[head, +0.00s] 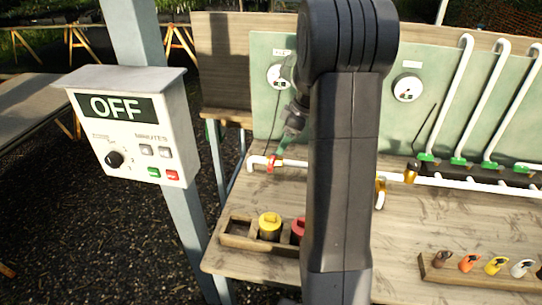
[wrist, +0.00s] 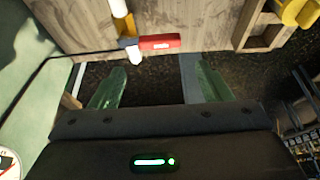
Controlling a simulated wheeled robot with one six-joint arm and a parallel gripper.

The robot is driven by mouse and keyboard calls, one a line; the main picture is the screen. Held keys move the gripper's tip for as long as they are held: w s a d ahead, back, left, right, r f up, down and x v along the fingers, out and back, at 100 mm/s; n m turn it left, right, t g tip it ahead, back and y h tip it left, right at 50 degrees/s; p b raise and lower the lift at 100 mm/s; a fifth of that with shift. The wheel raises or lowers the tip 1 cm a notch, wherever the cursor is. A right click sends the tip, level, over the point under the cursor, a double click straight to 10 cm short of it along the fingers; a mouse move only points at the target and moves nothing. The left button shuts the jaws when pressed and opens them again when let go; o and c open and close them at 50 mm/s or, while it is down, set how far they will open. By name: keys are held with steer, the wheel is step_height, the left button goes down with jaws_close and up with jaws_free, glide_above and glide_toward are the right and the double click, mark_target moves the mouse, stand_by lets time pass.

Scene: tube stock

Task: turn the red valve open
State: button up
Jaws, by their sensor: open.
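The red valve (head: 272,164) sits on the white pipe (head: 320,166) at the back left of the wooden bench. In the wrist view its red handle (wrist: 160,42) lies crosswise beside a brass-coloured and white fitting (wrist: 124,25). My gripper (head: 279,152) is just above the red valve in the head view, pointing down. In the wrist view my gripper (wrist: 160,68) has its two green fingers wide apart, with nothing between them. The handle appears just beyond the fingertips, roughly centred across the gap, apparently not touching. My arm hides part of the pipe.
An open wooden box (head: 236,238) holds a yellow cap (head: 269,225) and a red cap (head: 298,229). A control box (head: 130,128) reading OFF stands on a post at left. A green panel (head: 440,75) carries gauges. A rack (head: 470,277) of coloured handles lies front right.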

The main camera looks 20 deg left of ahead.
mark_target(272, 161)
steer(key=p+x, duration=0.1)
steer(key=x, duration=0.8)
steer(key=shift+f, duration=0.15)
steer(key=c, duration=1.1)
